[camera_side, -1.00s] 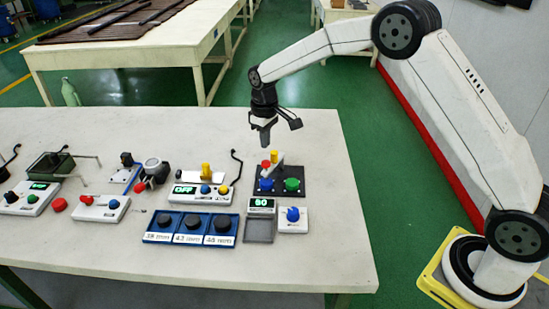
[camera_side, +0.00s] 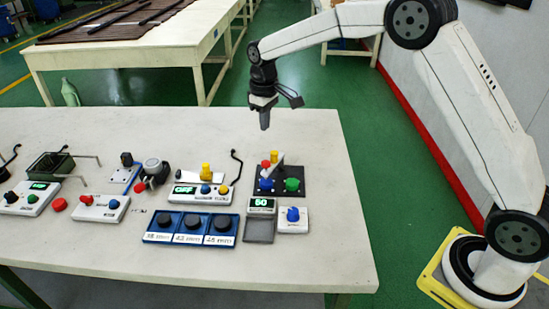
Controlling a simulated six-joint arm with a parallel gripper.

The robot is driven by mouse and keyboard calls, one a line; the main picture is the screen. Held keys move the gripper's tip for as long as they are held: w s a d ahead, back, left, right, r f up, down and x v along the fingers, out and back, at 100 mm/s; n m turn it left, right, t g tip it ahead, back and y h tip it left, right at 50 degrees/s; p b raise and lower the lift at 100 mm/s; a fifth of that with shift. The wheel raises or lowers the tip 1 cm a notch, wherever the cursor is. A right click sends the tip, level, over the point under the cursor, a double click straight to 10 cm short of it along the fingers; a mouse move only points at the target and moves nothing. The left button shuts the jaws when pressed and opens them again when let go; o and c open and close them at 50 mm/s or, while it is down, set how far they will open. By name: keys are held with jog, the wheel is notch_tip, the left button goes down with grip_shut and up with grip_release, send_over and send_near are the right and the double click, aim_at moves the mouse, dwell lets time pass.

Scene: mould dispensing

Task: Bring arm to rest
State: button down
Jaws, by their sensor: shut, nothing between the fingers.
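My gripper (camera_side: 264,123) is black and points down. It hangs in the air over the right part of the white table (camera_side: 200,272), near its back edge. It is shut with nothing in it. Below it, and apart from it, is a black panel (camera_side: 301,170) with a blue knob (camera_side: 266,184), a green knob (camera_side: 292,184) and small red and yellow parts.
A blue tray (camera_side: 192,239) with black round pieces lies at the front. A unit reading OFF (camera_side: 206,195) stands behind it. A display (camera_side: 262,204), a grey dish (camera_side: 260,230) and a blue-knob box (camera_side: 293,222) lie right. More devices fill the left; the front strip is clear.

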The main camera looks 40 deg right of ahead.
jog(key=shift+s+r, duration=0.1)
jog(key=shift+r, duration=0.05)
dwell(0.3)
jog(key=s+f+m+t, duration=0.1)
jog(key=s+f, duration=0.1)
jog(key=s, duration=1.1)
jog(key=s+d+f+m+t, duration=0.1)
jog(key=s+f+m, duration=0.1)
jog(key=s, duration=1.1)
jog(key=shift+s+f+t, duration=0.2)
jog(key=shift+f+t, duration=0.1)
jog(key=shift+f, duration=0.15)
